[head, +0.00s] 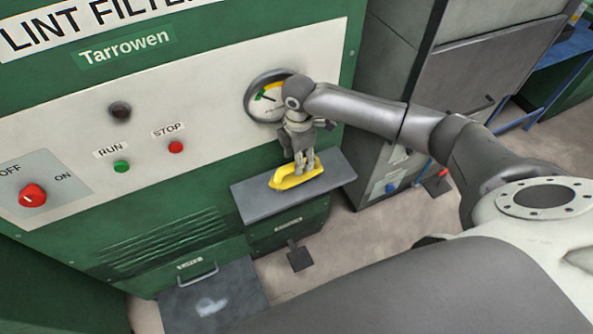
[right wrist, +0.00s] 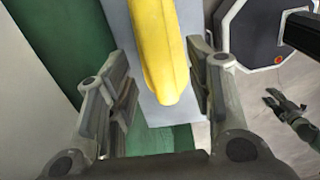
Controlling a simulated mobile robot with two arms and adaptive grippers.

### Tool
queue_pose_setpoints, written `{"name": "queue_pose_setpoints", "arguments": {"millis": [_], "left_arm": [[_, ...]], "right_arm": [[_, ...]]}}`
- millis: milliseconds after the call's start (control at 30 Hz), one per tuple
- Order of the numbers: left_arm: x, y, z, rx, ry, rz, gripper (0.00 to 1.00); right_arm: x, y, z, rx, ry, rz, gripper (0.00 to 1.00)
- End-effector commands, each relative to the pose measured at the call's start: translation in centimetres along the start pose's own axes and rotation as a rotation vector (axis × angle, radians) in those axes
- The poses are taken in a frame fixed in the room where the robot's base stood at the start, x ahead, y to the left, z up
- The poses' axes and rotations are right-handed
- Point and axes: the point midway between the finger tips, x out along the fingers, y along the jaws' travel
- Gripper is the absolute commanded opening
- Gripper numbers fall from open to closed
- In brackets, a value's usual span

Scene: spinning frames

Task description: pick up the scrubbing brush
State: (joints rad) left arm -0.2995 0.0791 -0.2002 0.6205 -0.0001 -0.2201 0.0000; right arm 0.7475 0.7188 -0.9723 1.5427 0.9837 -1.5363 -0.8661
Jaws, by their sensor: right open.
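The scrubbing brush has a yellow body (head: 296,177) and lies on a grey shelf (head: 252,202) on the front of the green machine in the head view. My right gripper (head: 304,168) is right above it, pointing down, and covers part of the brush. In the right wrist view the yellow brush (right wrist: 163,62) runs between the two spread fingers of the gripper (right wrist: 165,95), with a gap on each side. Its bristles are not visible.
The machine's panel carries a gauge (head: 267,97) behind my right wrist, a green button (head: 121,167), a red button (head: 176,147) and a red knob (head: 32,195). A grey cabinet (head: 392,100) stands to the right. A pedal (head: 299,257) sits below the shelf.

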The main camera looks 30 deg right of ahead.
Motion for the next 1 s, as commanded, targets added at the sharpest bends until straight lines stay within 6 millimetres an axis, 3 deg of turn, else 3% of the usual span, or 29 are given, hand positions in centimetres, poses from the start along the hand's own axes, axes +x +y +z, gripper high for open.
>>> {"name": "queue_pose_setpoints", "arguments": {"millis": [233, 533, 900, 1000], "left_arm": [[-1.1, -0.2, -0.1, 0.0, -0.001, -0.002, 0.4], [-1.0, -0.2, 0.0, -0.001, -0.001, -0.002, 0.4], [-1.0, -0.2, 0.0, 0.0, -0.001, -0.002, 0.4], [-1.0, -0.2, 0.0, 0.0, -0.001, -0.002, 0.4]], "right_arm": [[3.1, -0.1, 0.0, 0.0, -0.001, -0.002, 0.48], [3.5, 0.0, -0.1, -0.001, 0.0, 0.001, 0.47], [3.5, 0.0, 0.0, 0.0, 0.0, 0.001, 0.0], [3.5, 0.0, 0.0, 0.0, 0.0, 0.001, 0.0]]}}
